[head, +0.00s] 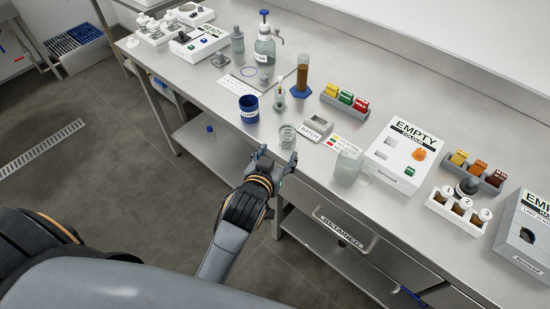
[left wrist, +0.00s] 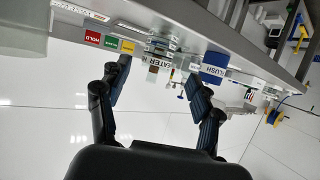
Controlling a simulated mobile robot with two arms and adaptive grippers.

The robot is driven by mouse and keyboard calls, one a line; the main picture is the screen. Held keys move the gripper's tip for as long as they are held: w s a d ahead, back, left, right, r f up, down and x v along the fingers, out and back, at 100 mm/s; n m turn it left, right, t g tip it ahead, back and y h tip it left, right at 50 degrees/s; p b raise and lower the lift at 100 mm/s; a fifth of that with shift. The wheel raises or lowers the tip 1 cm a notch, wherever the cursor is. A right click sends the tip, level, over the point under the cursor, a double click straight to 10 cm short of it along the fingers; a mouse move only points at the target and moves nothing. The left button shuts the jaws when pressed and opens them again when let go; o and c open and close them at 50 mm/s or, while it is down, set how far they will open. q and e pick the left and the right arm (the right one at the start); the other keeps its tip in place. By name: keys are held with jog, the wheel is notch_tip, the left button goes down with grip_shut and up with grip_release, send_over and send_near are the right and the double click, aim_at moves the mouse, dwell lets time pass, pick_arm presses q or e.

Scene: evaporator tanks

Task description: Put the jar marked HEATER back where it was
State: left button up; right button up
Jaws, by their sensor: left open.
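A small clear glass jar (head: 287,137) stands upright near the bench's front edge. In the left wrist view, lettering that reads roughly "EATER" (left wrist: 155,62) shows between my fingers; it appears to be on this jar, but I cannot be certain. My left gripper (head: 273,157) is open and empty, at the front edge of the bench just in front of the small jar, apart from it as far as I can tell. It also shows open in the left wrist view (left wrist: 158,95). My right gripper is not in view.
A blue FLUSH cup (head: 249,108) stands left of the jar, a BATCH block (head: 317,127) to its right, and a larger clear jar (head: 348,168) farther right. A white EMPTY box (head: 400,150) lies beyond. A brown-filled cylinder (head: 302,78) stands behind.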

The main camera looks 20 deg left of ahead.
pick_arm(q)
jog(key=s+d+f+m+g+h, duration=0.15)
jog(key=s+f, duration=0.35)
jog(key=f, duration=0.6)
jog(key=s+f+g, duration=0.3)
jog(key=s+f, duration=0.2)
jog(key=f, duration=0.7)
jog(key=s+f+m+g, duration=0.15)
jog(key=s+f, duration=0.35)
jog(key=f, duration=0.6)
jog(key=s+a+f+g, duration=0.2)
jog(key=s+f, duration=0.3)
jog(key=s, duration=0.4)
jog(key=s+a+f+g, duration=0.2)
jog(key=s+f, duration=0.3)
jog(key=s, duration=0.3)
jog(key=s+a+f+g, duration=0.2)
jog(key=s+a+f, duration=0.2)
jog(key=s, duration=0.5)
jog(key=shift+s+a+f+g+y, duration=0.3)
jog(key=shift+f+y, duration=0.05)
jog(key=shift+f, duration=0.4)
